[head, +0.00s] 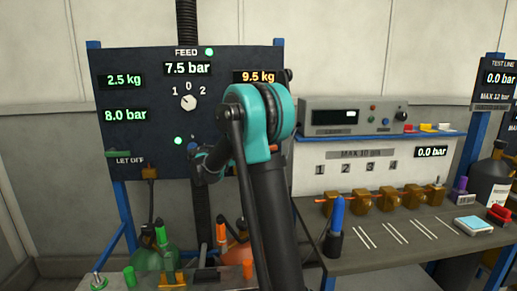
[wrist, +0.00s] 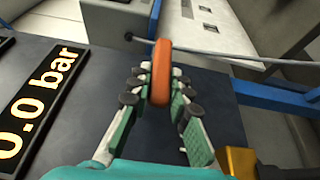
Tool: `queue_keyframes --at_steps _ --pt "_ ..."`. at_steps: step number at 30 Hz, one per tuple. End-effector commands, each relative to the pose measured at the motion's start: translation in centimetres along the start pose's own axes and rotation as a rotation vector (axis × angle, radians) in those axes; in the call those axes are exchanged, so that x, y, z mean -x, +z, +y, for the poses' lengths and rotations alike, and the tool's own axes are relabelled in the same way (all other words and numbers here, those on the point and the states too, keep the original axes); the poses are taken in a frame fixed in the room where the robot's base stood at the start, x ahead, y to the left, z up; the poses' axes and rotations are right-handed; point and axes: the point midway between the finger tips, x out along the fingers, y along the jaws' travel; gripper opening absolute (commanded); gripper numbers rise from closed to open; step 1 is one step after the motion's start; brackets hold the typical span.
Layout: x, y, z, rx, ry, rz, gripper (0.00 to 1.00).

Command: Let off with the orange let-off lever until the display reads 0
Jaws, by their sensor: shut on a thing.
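The orange let-off lever (wrist: 161,65) stands between my fingers in the wrist view. My gripper (wrist: 158,92) is shut on it, one finger on each side. Beside it at the left, a display (wrist: 42,95) with orange digits reads 0.0 bar; its lower end is close to the picture edge. In the head view my arm covers the lever, my fingers and this display. The dark panel (head: 150,65) there shows an orange 9.5 kg readout (head: 258,77) at the upper right.
The panel's left side shows 2.5 kg, 8.0 bar (head: 125,115) and a green lever (head: 118,153). A selector knob (head: 188,102) sits at its middle under the 7.5 bar feed display (head: 188,68). At the right, a bench (head: 400,255) holds brass blocks and a blue-handled tool (head: 336,225).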

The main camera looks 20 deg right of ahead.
Motion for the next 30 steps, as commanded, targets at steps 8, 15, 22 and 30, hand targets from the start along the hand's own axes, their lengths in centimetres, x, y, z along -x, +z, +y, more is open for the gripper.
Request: queue_keyframes --at_steps 8,15,22,30 --pt "0.01 -0.02 -0.16 0.006 0.010 0.000 0.00" --pt "0.00 -0.01 -0.17 0.005 0.009 0.000 0.22" --pt "-0.01 -0.01 -0.13 0.005 0.009 0.000 0.40" --pt "0.38 -0.04 -0.11 0.005 0.010 0.001 0.40"
